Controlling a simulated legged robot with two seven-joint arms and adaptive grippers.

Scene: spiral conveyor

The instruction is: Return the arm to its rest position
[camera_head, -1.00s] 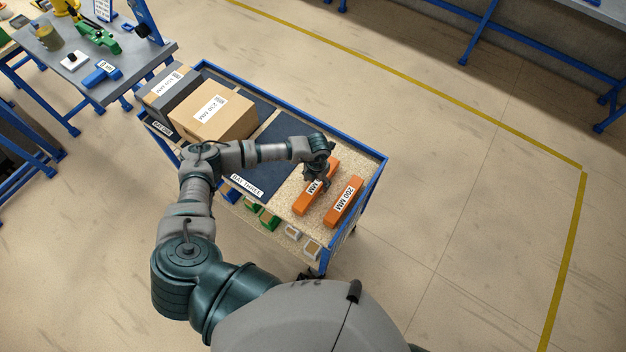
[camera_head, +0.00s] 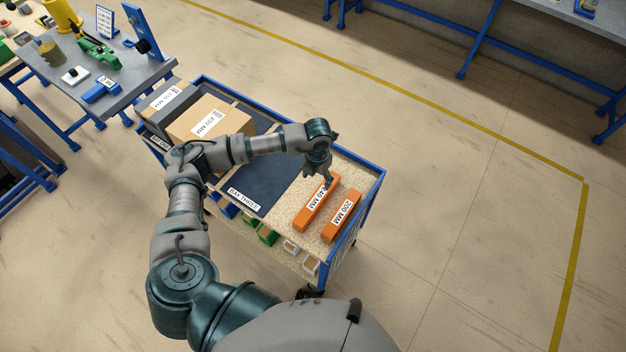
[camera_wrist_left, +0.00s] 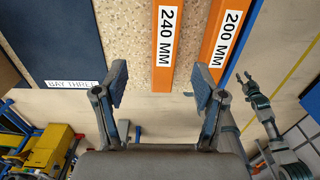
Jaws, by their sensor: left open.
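My left arm comes in from the left in the head view and reaches over the blue-framed cart. My left gripper (camera_head: 328,184) hangs over the cart's speckled bay beside the upper end of the orange 240 MM bar (camera_head: 317,203). In the left wrist view the two fingers of the left gripper (camera_wrist_left: 160,90) stand wide apart with nothing held between them. The 240 MM bar (camera_wrist_left: 166,45) lies beyond the fingertips there. The orange 200 MM bar (camera_head: 341,216) lies to its right on the same bay. In the left wrist view another gripper (camera_wrist_left: 247,82), likely my right, appears at the right with its fingers apart.
The cart (camera_head: 360,213) also carries a brown box (camera_head: 212,121) and a grey box (camera_head: 165,102), with a dark bare mat (camera_head: 255,180) labelled BAY THREE. A grey workbench (camera_head: 125,80) with tools stands at the upper left. Floor to the right is clear.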

